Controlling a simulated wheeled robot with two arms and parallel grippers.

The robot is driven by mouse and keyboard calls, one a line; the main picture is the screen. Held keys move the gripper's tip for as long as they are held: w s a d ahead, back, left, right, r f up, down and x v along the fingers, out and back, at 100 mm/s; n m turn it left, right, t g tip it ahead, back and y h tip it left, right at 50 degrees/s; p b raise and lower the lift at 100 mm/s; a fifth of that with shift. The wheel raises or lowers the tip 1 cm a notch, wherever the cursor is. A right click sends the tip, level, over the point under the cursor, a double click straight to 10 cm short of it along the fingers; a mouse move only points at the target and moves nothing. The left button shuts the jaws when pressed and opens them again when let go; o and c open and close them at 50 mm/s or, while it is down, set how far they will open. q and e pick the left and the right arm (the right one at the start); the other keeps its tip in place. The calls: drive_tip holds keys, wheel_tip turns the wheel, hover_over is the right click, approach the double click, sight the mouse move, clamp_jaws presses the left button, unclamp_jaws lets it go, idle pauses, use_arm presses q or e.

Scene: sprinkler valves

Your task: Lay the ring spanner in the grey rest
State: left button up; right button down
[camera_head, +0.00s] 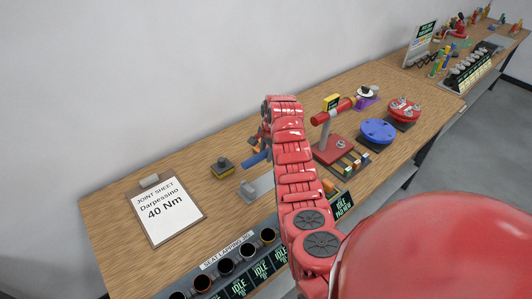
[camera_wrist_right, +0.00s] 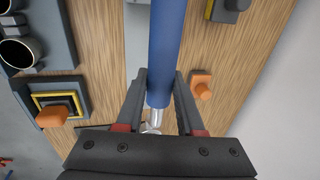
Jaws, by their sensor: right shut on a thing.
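The ring spanner shows as a blue handle (camera_wrist_right: 167,50) with a silver metal part at its lower end in the right wrist view. My right gripper (camera_wrist_right: 160,100) is shut on the handle; the end beyond the silver part is mostly hidden by the gripper body. In the head view a short length of the blue handle (camera_head: 255,158) shows left of my red arm, which hides most of the gripper. A pale grey piece, apparently the grey rest (camera_head: 257,189), lies on the bench just in front of the handle. My left gripper is not in view.
A clipboard sheet (camera_head: 165,208) lies at left, a black and yellow block (camera_head: 222,168) behind the rest. Cups of the lapping rig (camera_head: 227,267) line the front edge. A red valve stand (camera_head: 335,148) and blue disc (camera_head: 377,131) stand right of my arm. Bench between clipboard and block is clear.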

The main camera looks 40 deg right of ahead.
drive_tip(key=shift+w+f, duration=0.1)
drive_tip(key=shift+s+f+b, duration=0.2)
drive_tip(key=shift+f+b, duration=0.5)
drive_tip(key=shift+f, duration=0.2)
drive_tip(key=shift+s+b+x, duration=0.2)
drive_tip(key=shift+b+x, duration=0.3)
drive_tip(key=shift+x, duration=0.45)
drive_tip(key=shift+s+b+x, duration=0.15)
drive_tip(key=shift+b+x, duration=0.35)
drive_tip(key=shift+x, duration=0.5)
drive_tip(key=shift+s+b+x, duration=0.2)
drive_tip(key=shift+b+x, duration=0.3)
drive_tip(key=shift+x, duration=0.45)
drive_tip(key=shift+f, duration=0.1)
drive_tip(key=shift+f, duration=0.1)
drive_tip(key=shift+s+b+x, duration=0.15)
drive_tip(key=shift+b+x, duration=0.3)
drive_tip(key=shift+x, duration=0.15)
drive_tip(key=shift+s+b+x, duration=0.15)
drive_tip(key=shift+b+x, duration=0.25)
drive_tip(key=shift+x, duration=0.25)
drive_tip(key=shift+c, duration=2.2)
unclamp_jaws()
